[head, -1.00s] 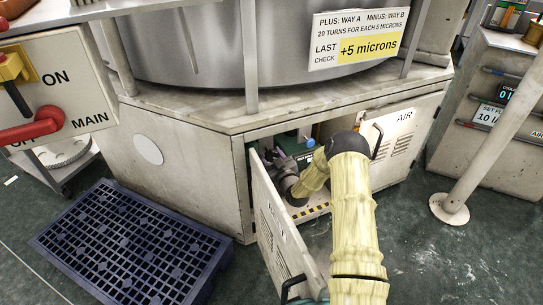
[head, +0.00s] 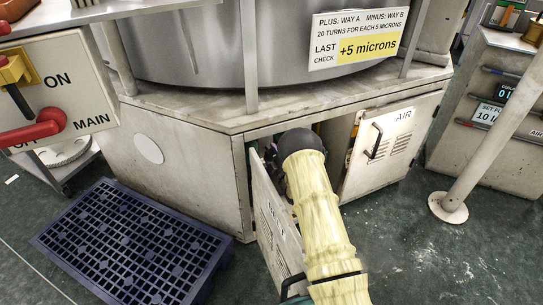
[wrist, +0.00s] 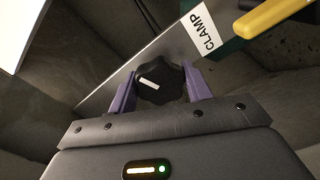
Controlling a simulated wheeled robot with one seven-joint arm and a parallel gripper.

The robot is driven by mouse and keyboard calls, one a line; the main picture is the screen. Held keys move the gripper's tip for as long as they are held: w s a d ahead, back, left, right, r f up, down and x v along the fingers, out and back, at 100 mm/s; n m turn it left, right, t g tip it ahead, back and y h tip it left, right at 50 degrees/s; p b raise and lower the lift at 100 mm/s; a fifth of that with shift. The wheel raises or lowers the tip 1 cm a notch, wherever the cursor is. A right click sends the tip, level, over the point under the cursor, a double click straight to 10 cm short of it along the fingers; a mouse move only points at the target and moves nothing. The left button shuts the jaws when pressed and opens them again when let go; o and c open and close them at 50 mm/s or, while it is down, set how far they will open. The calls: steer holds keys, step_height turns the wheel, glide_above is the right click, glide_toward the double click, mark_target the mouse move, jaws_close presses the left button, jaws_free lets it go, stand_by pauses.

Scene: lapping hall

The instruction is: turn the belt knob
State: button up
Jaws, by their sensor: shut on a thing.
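A black lobed knob (wrist: 152,86) with a white mark on its face shows in the wrist view. The purple fingers of my gripper (wrist: 161,82) are shut on it, one finger at each side. A grey plate (wrist: 160,50) lies behind the knob, and a white label reading CLAMP (wrist: 202,33) is on it. Whether that label belongs to this knob cannot be told. In the head view my arm reaches into the open cabinet under the machine and hides the knob and most of the gripper.
An open cabinet door (head: 277,225) stands left of my arm. The AIR door (head: 385,150) with a black handle is to the right. A yellow handle (wrist: 272,17) is near the CLAMP label. A blue pallet (head: 125,245) lies on the floor at left.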

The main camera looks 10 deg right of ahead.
steer(key=shift+f+n, duration=0.1)
steer(key=shift+n, duration=0.8)
steer(key=shift+s, duration=0.1)
steer(key=o, duration=1)
steer(key=p+v, duration=0.5)
steer(key=v, duration=1.2)
steer(key=shift+s+d, duration=0.1)
steer(key=shift+s, duration=0.05)
